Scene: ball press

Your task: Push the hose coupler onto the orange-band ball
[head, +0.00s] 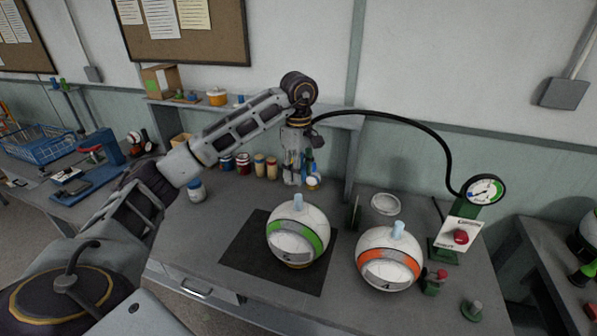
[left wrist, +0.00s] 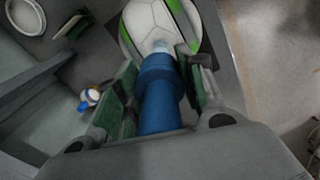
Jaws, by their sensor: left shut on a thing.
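My left gripper (head: 303,170) is shut on the blue hose coupler (left wrist: 160,95), which is partly hidden by the fingers in the head view. In the head view it hangs above and behind the green-band ball (head: 300,225). In the left wrist view the coupler's far end overlaps the pale valve of the green-band ball (left wrist: 155,20); I cannot tell whether they touch. The orange-band ball (head: 390,262) stands to the right, its pale blue valve (head: 397,230) pointing up and free. My right gripper is not in view.
A black hose (head: 400,120) arcs from my gripper to the gauge (head: 485,189) on a green stand. A dark mat (head: 246,252) lies beneath the green-band ball. Several jars (head: 260,165) stand at the back. A red-topped fitting (head: 436,279) sits right of the orange-band ball.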

